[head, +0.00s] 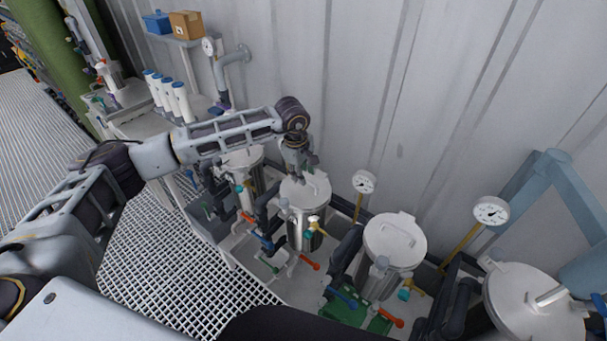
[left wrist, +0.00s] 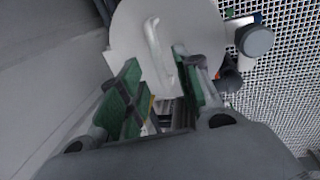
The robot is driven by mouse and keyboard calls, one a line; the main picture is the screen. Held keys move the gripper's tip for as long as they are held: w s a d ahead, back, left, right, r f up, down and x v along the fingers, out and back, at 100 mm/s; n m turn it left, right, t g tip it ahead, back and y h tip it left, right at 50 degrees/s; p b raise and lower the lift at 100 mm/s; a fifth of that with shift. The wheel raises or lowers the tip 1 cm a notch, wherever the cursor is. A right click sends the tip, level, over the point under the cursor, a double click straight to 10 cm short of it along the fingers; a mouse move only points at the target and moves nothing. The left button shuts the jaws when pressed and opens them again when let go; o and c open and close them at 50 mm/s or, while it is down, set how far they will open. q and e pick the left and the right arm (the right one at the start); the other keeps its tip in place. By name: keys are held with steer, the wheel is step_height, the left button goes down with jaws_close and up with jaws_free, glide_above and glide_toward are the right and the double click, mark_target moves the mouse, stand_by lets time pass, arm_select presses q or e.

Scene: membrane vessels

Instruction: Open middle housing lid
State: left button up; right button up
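Several steel housings with round lids stand in a row. My left gripper (head: 297,176) points down over the lid (head: 318,188) of the second housing from the left (head: 306,232). In the left wrist view the pale round lid (left wrist: 200,25) carries a bar handle (left wrist: 158,52). The two green-padded fingers (left wrist: 156,62) are apart, one on each side of the handle. I cannot tell whether they touch it. The lid looks closed on its housing. My right gripper is not in view.
Neighbouring housings have lids at left (head: 240,158), right (head: 396,238) and far right (head: 535,305). Pressure gauges (head: 364,182) (head: 491,211) stand behind, close to the corrugated wall (head: 370,80). Valves with red handles (head: 309,263) are in front. Grating floor (head: 165,265) is open at left.

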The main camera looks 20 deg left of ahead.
arm_select(q)
steer(key=shift+w+d+f, duration=0.1)
steer(key=shift+w+f, duration=0.1)
steer(key=shift+f, duration=0.85)
jaws_close()
